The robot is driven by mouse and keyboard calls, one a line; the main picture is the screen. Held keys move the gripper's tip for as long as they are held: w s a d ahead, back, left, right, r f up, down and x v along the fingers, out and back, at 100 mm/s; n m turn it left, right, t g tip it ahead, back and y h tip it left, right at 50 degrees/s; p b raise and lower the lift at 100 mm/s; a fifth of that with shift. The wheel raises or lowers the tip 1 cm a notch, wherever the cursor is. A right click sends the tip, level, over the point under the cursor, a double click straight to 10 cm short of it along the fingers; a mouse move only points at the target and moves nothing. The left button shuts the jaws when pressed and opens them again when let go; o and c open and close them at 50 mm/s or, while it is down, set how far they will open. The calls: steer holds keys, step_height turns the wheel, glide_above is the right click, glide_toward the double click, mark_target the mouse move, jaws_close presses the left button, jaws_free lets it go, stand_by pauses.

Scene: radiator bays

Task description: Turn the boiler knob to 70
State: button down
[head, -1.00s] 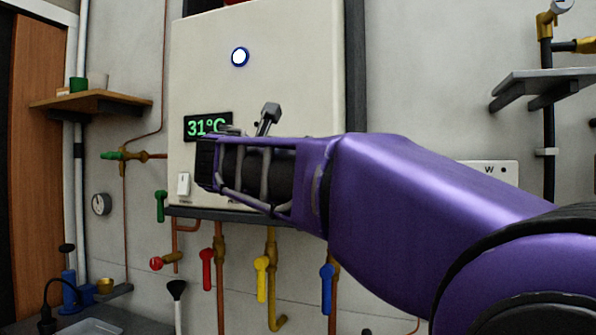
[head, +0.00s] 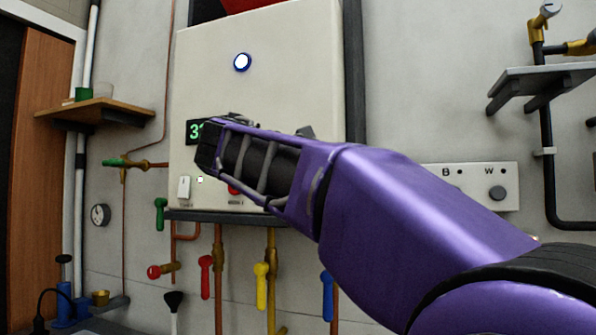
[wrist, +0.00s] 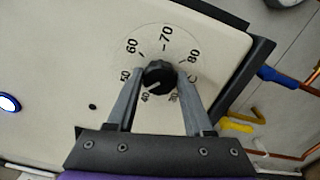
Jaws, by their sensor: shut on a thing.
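The black boiler knob (wrist: 157,77) sits on a pale dial marked 30 to 80 in the wrist view. A pale mark on it seems to point toward the 40. The 70 is on the dial's far side. My gripper (wrist: 160,74) has one grey finger on each side of the knob and is shut on it. In the head view my purple arm reaches the white boiler (head: 265,85) and hides the knob. The green display (head: 194,131) is mostly covered; only a 3 and part of another digit show.
A lit blue-ringed button (head: 242,62) is above on the boiler. A white switch (head: 184,187) and a red button (head: 234,188) are low on its front. Pipes with red, yellow and blue valve handles (head: 327,295) hang below. A wall shelf (head: 540,82) is at right.

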steer(key=m+b, duration=0.1)
steer(key=m, duration=2.4)
steer(key=shift+a+f+m, duration=0.1)
steer(key=shift+a+m, duration=0.05)
steer(key=shift+m, duration=0.15)
stand_by(0.4)
steer(key=shift+c, duration=1.5)
jaws_free()
steer(key=shift+w, duration=0.1)
steer(key=shift+f, duration=0.1)
